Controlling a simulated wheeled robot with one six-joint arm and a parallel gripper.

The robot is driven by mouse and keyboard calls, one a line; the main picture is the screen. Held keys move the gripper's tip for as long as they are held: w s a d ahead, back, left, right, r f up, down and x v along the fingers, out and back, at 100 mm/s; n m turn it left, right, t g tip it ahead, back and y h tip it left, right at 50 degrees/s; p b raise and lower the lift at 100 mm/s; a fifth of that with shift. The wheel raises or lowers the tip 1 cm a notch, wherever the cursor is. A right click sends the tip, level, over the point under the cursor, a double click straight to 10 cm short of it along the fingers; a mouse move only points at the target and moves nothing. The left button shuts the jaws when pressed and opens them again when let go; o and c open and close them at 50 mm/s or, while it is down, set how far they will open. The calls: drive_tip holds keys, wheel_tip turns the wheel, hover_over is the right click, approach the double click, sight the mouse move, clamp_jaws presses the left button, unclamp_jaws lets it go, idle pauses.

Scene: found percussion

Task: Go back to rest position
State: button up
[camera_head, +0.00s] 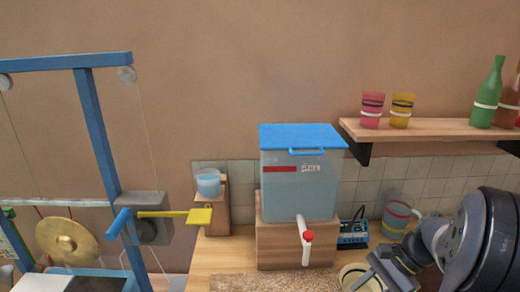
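My arm comes in at the lower right, with a large dark joint in front. Its grey end, my gripper (374,274), is low in the picture at the bottom edge. It is beside or in front of a cream round-rimmed vessel (349,270) on the counter; I cannot tell whether they touch. The fingertips are partly cut off, so I cannot see whether they are open or hold anything.
A blue-lidded water tank (299,185) with a red-knobbed tap (307,238) stands on a wooden block. A striped mug (396,219) stands near my arm. A shelf (430,129) holds cups and bottles. A blue frame (95,140) and gong (66,240) are left.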

drive_tip(key=shift+s+a+f+h+b, duration=0.1)
drive_tip(key=shift+a+f+h+b, duration=0.25)
drive_tip(key=shift+b, duration=0.3)
drive_tip(key=shift+d, duration=0.1)
drive_tip(key=shift+s+f, duration=0.1)
